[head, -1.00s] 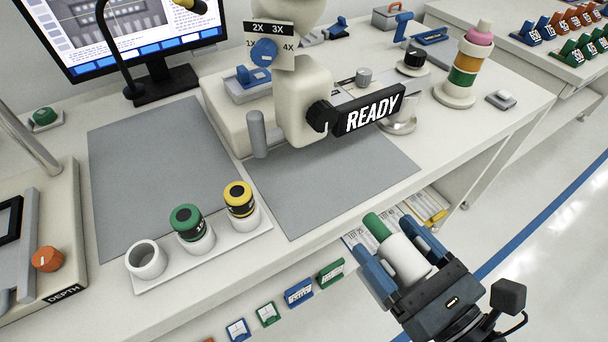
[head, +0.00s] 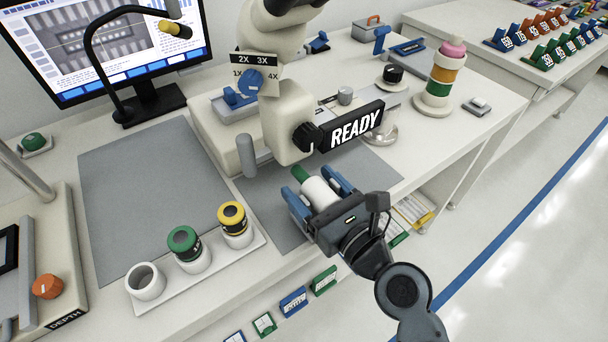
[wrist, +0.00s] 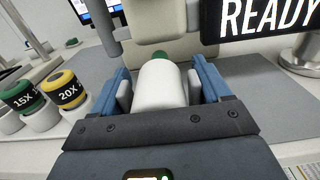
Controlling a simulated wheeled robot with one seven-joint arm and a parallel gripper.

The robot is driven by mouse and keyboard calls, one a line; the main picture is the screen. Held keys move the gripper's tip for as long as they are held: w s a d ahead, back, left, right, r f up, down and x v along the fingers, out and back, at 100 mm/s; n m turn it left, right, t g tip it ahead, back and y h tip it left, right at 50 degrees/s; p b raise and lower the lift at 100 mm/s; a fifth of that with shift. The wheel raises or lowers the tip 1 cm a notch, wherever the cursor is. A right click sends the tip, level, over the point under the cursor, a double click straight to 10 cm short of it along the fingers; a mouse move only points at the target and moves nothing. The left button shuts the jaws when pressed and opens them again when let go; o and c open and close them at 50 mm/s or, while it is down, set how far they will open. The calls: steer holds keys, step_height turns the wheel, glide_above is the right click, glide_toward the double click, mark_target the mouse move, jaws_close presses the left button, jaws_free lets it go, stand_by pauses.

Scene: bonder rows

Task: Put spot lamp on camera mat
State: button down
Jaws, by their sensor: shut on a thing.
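My gripper (head: 311,183) is shut on a white cylinder with a green end (head: 320,193), between its two blue fingers. It is in front of the microscope, over the front of the right grey mat (head: 268,212). The wrist view shows the white cylinder (wrist: 162,84) between the fingers, its green end pointing away. I cannot tell if this is the spot lamp. A larger grey mat (head: 150,190) lies clear on the left. No label shows which mat is the camera mat. A black gooseneck lamp with a yellow head (head: 174,28) arches before the monitor.
The microscope (head: 290,115) with its READY sign (head: 355,127) stands close beyond my gripper. A white tray (head: 205,271) at the bench front holds an empty cup (head: 145,282), a green eyepiece (head: 185,243) and a yellow eyepiece (head: 233,217).

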steer(key=x, duration=0.3)
steer(key=shift+s, duration=0.1)
steer(key=shift+f, duration=0.15)
steer(key=shift+c, duration=1.2)
jaws_free()
steer(key=shift+f, duration=0.1)
steer(key=shift+r, duration=0.25)
steer(key=b+v, duration=0.2)
steer(key=v, duration=1)
steer(key=shift+d+f, duration=0.1)
